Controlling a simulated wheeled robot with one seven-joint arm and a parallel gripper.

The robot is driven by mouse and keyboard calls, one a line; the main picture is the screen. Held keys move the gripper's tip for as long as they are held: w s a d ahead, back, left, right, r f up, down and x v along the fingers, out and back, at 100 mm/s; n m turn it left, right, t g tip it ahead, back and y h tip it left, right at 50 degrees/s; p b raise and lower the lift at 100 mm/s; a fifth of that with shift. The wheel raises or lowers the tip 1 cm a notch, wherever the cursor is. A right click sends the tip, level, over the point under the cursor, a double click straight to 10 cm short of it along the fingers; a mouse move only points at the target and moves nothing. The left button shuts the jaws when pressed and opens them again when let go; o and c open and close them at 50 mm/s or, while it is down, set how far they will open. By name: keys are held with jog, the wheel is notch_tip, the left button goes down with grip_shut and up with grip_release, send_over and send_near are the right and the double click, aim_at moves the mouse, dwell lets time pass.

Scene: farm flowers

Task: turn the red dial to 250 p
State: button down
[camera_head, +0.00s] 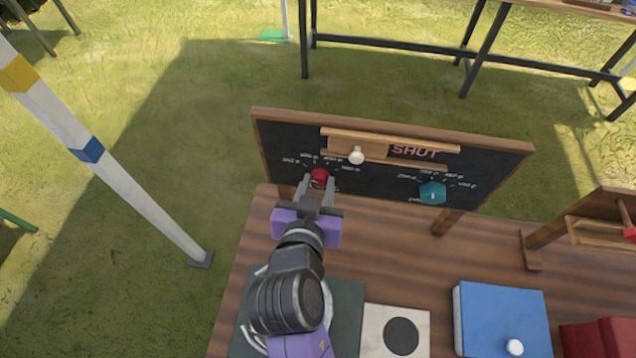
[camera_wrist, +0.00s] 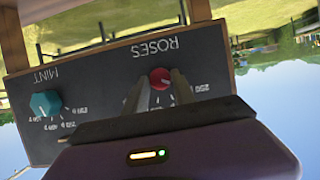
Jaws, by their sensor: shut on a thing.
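The red dial (camera_head: 320,177) is on the left part of a dark price board (camera_head: 385,190), with small white price marks around it. My gripper (camera_head: 328,184) reaches up to the board and is shut on the red dial. In the wrist view the red dial (camera_wrist: 160,79) sits between the fingertips (camera_wrist: 160,84), below the word ROSES, which appears upside down. The marks near it are too small or covered to tell which price the dial points at.
A teal dial (camera_head: 432,193) is on the board's right part, beside the word MINT in the wrist view. A wooden slider with a white knob (camera_head: 356,155) runs above, next to SHUT. A blue box (camera_head: 502,318) and a red box (camera_head: 600,338) stand on the wooden table (camera_head: 400,270).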

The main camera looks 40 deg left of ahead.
dwell(0.3)
jog(key=c, duration=1.1)
grip_release()
jog(key=shift+o, duration=0.2)
jog(key=shift+s, duration=0.1)
jog(key=b+v, duration=0.1)
jog(key=v, duration=0.6)
jog(key=shift+s+d+r, duration=0.15)
jog(key=shift+s+d, duration=0.05)
jog(key=shift+s, duration=0.05)
